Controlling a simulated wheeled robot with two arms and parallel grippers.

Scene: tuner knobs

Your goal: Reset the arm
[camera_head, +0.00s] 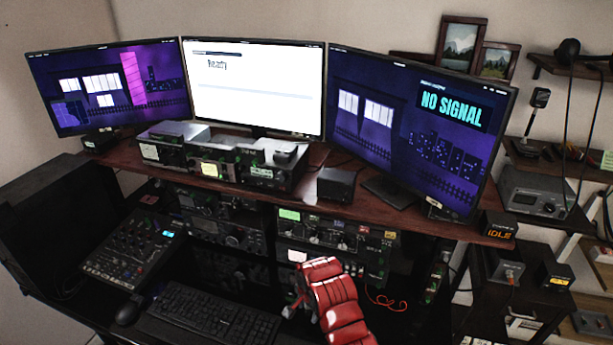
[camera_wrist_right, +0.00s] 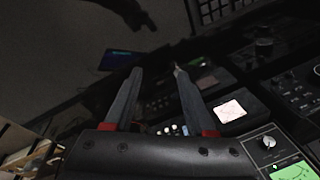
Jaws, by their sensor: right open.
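My right arm comes in from the bottom of the head view as red padded links. My right gripper (camera_head: 298,302) is in front of the radio rack (camera_head: 335,235), above the desk to the right of the keyboard. In the right wrist view, its two long grey fingers (camera_wrist_right: 156,90) are apart with nothing between them. Panels with knobs and a lit green display (camera_wrist_right: 292,171) show beyond and to the right of the fingers. My left gripper is not in the head view.
A keyboard (camera_head: 212,318), mouse (camera_head: 128,311) and mixer (camera_head: 135,247) lie on the lower desk to the left. Three monitors stand on the wooden shelf (camera_head: 420,219); the middle screen (camera_head: 253,88) reads "Ready", the right one (camera_head: 405,125) "NO SIGNAL". A red cable (camera_head: 385,301) hangs right of my arm.

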